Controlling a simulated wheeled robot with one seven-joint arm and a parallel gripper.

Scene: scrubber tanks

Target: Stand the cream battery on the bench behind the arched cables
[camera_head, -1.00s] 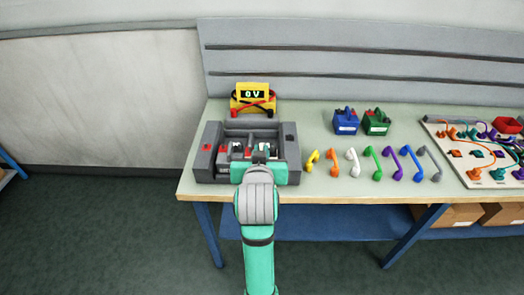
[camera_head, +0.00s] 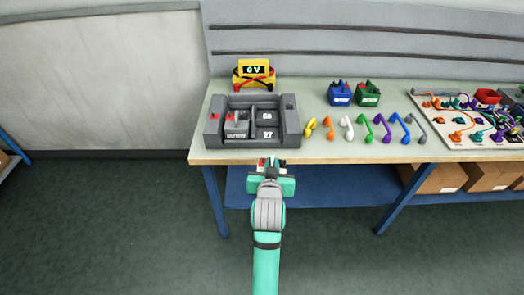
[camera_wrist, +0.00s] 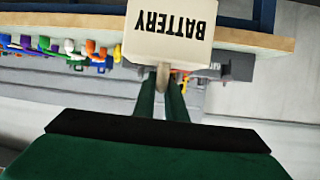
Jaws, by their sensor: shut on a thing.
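My gripper (camera_head: 270,172) is shut on the cream battery (camera_head: 261,163) and holds it in front of the bench's front edge, off the bench top. In the wrist view the battery (camera_wrist: 168,38) shows its "BATTERY" label upside down, and a small grip between my fingers (camera_wrist: 162,85). In the head view my gripper hides most of it. The arched cables (camera_head: 364,128) stand in a row along the front of the bench (camera_head: 290,110), in several colours. Behind them a blue battery (camera_head: 340,93) and a green battery (camera_head: 367,94) stand side by side.
A grey tray (camera_head: 292,121) at the bench's left end holds a grey battery (camera_head: 236,125); its right bays show bare floors with numbers. A yellow meter (camera_head: 253,70) reading 0 V stands behind it. A wired board (camera_head: 470,128) fills the right. Bench top right of the green battery is clear.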

